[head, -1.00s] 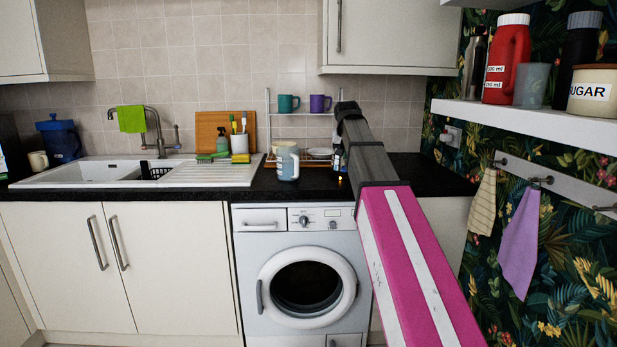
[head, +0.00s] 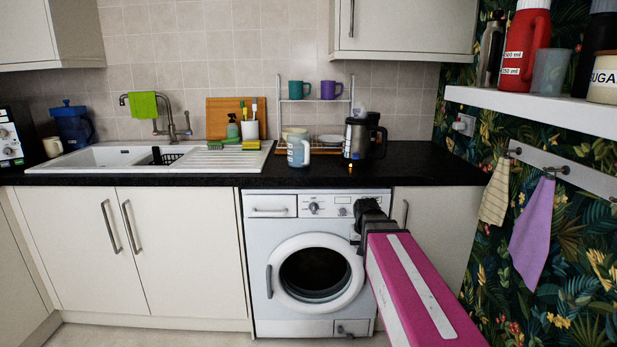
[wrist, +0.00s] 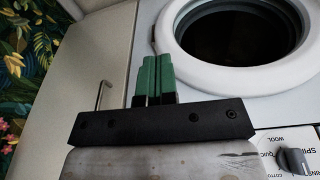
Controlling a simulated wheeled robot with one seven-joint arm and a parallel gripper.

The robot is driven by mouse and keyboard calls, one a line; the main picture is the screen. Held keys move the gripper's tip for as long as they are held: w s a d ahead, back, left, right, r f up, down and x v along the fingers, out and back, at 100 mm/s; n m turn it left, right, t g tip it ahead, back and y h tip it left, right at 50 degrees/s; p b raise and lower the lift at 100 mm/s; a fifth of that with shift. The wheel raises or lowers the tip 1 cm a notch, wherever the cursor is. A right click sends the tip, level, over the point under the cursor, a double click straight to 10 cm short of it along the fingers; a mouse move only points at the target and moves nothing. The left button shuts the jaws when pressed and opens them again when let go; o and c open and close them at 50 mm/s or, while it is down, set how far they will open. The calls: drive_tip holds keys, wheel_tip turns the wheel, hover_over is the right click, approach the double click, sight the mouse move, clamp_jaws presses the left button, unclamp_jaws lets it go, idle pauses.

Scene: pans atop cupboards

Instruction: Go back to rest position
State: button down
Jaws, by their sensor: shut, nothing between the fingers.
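My gripper (wrist: 155,80) shows in the wrist view with its green fingers together and nothing between them. It is in front of the washing machine (wrist: 160,22), beside the round door. In the head view my arm reaches in from the lower right, and its dark end is at the right side of the washing machine (head: 258,290), below the worktop. The fingertips are hidden behind the arm in the head view.
A black worktop (head: 215,180) runs above the cupboards (head: 75,255). A white shelf (head: 540,112) and hanging towels (head: 530,230) are at the right. The floor at the lower left is clear.

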drive_tip(key=s+f+n+g, duration=0.1)
drive_tip(key=s+f+g, duration=0.1)
drive_tip(key=s+f, duration=1)
drive_tip(key=shift+s+a+f, duration=0.2)
drive_tip(key=shift+s+f, duration=0.15)
drive_tip(key=shift+s, duration=0.1)
